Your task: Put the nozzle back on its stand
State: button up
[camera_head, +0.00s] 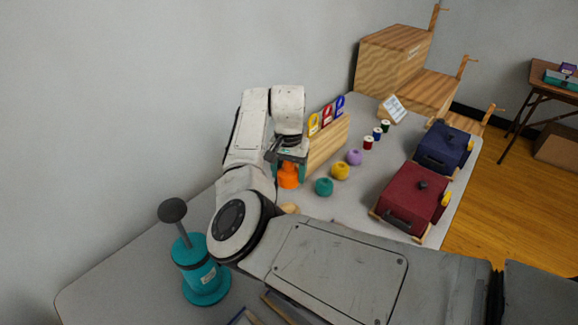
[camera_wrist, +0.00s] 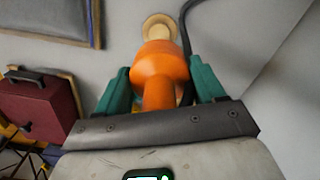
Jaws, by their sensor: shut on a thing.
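The orange nozzle (camera_head: 288,176) is held in my gripper (camera_head: 289,163) above the table, near the wooden rack. In the wrist view the nozzle (camera_wrist: 158,70) sits between the two teal fingers of my gripper (camera_wrist: 160,80), which are shut on it. A round pale wooden piece (camera_wrist: 158,27), which looks like the stand, lies beyond the nozzle's far end. It shows partly in the head view (camera_head: 289,208), with my arm hiding the rest. The gap between nozzle and wooden piece is hard to judge.
A teal pump (camera_head: 201,274) with a dark knob stands at the near left. A dark hose (camera_wrist: 187,40) passes beside the nozzle. Yarn balls (camera_head: 340,171), spools, a maroon case (camera_head: 410,198) and a navy case (camera_head: 443,147) stand to the right. A wall is close on the left.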

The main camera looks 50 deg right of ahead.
jog(key=shift+f+b, duration=1.95)
jog(key=shift+f, duration=3.05)
jog(key=shift+f+b, duration=0.65)
jog(key=shift+f, duration=0.65)
jog(key=o, duration=1.2)
notch_tip(320, 180, up, 11)
jog(key=shift+f, duration=0.1)
